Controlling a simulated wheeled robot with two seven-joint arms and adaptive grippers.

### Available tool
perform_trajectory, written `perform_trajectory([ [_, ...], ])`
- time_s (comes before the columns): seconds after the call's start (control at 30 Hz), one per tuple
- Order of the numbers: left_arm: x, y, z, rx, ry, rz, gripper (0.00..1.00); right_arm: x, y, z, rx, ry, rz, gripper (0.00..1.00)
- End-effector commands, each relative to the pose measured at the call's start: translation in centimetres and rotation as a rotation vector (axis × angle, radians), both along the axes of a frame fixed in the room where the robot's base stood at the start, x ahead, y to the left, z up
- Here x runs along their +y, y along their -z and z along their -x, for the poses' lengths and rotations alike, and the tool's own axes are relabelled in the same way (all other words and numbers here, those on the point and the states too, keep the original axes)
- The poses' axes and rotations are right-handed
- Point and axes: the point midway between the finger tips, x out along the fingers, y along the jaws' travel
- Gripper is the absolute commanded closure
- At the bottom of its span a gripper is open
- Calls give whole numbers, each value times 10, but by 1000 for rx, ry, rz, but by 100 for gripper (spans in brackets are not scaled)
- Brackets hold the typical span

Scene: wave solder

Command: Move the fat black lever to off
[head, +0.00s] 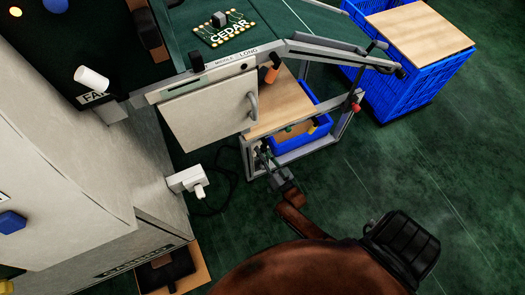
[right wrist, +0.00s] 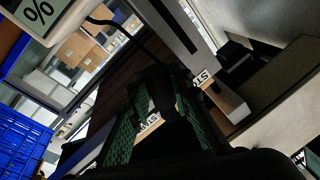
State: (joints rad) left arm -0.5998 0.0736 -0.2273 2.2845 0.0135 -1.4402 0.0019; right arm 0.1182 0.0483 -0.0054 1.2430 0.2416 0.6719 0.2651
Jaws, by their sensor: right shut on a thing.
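My right gripper (head: 266,160) is low under the front of the bench, beside its metal leg, in the head view. In the right wrist view its two green-padded fingers (right wrist: 168,108) are closed around a dark, rounded piece, which looks like the fat black lever (right wrist: 156,84). Its lower part is hidden by the fingers, and its angle is hard to tell in the dark. Small white labels sit behind the fingers, only partly readable. In the head view the held lever is too small and covered to make out. My left gripper is not in view.
A white cabinet door with a grey handle (head: 252,105) hangs above and left of the gripper. A blue crate (head: 298,135) stands on the bench's low shelf. A white plug (head: 190,181) sticks out of the left cabinet.

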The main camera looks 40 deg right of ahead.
Motion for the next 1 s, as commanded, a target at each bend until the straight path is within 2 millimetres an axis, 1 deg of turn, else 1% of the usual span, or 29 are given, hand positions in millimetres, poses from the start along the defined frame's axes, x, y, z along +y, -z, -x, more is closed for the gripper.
perform_trajectory([
  [0.37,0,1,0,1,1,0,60,1,1,0,0,0,-6,100],
  [0.4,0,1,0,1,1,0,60,1,1,0,0,0,-6,79],
  [0.6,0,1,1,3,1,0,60,1,0,0,0,-1,-5,65],
  [0.63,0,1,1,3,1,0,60,1,0,0,0,-1,-5,64],
  [0.87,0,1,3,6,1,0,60,1,0,0,0,-1,-4,64],
  [1.0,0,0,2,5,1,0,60,1,2,8,1,0,-4,64],
])
